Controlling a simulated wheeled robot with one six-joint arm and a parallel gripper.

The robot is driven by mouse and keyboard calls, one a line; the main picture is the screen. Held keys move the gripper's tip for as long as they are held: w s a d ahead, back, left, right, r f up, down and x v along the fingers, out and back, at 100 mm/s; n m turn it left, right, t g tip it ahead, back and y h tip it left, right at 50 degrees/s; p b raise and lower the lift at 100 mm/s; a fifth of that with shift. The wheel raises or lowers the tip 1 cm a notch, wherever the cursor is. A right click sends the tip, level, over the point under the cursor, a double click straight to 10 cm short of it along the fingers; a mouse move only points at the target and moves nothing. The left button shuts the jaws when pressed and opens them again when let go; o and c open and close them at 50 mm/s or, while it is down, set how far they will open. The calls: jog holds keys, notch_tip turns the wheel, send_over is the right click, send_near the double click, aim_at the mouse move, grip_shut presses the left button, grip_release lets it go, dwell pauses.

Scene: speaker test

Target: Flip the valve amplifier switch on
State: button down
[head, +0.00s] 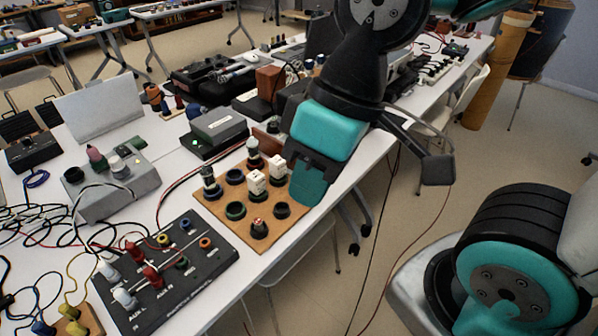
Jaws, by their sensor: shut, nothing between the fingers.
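A wooden board (215,207) lies on the white table near its right edge. It carries several round dark sockets, some with valve-like or white plug pieces standing in them. I cannot tell for certain which thing is the valve amplifier, and no switch on it can be made out. A dark box (217,128) with a lit green light stands behind the board. My gripper (308,187) is teal and black, shut and empty. In the picture it overlaps the board's right side. Whether it touches anything there cannot be told, and it hides what lies behind it.
A black panel (205,275) with coloured sockets lies in front left of the board. A grey box (115,190) with knobs and loose cables stand to the left. More dark equipment (205,72) crowds the table behind. Open floor (400,230) lies right of the table.

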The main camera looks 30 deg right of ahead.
dwell(0.3)
jog(key=w+d+f+m+t+y, duration=0.2)
jog(key=w+d+f+m, duration=0.25)
jog(key=w, duration=0.35)
jog(key=w+d+f+m+t+y, duration=0.1)
jog(key=w+d+f+m, duration=0.3)
jog(key=w+f, duration=0.25)
jog(key=w+d+f+m+t+h, duration=0.1)
jog(key=d+f+m+t, duration=0.2)
jog(key=d+f+m, duration=0.3)
jog(key=w+d+f+m+t+h, duration=0.1)
jog(key=d+f+m, duration=0.5)
jog(key=d, duration=0.7)
jog(key=f+t+h, duration=0.1)
jog(key=t, duration=0.1)
jog(key=shift+w+d+t+h+p, duration=0.25)
jog(key=shift+d+t+h+p, duration=0.05)
jog(key=shift+d+t+p, duration=0.1)
jog(key=shift+a+f+m, duration=0.1)
jog(key=shift+m, duration=0.15)
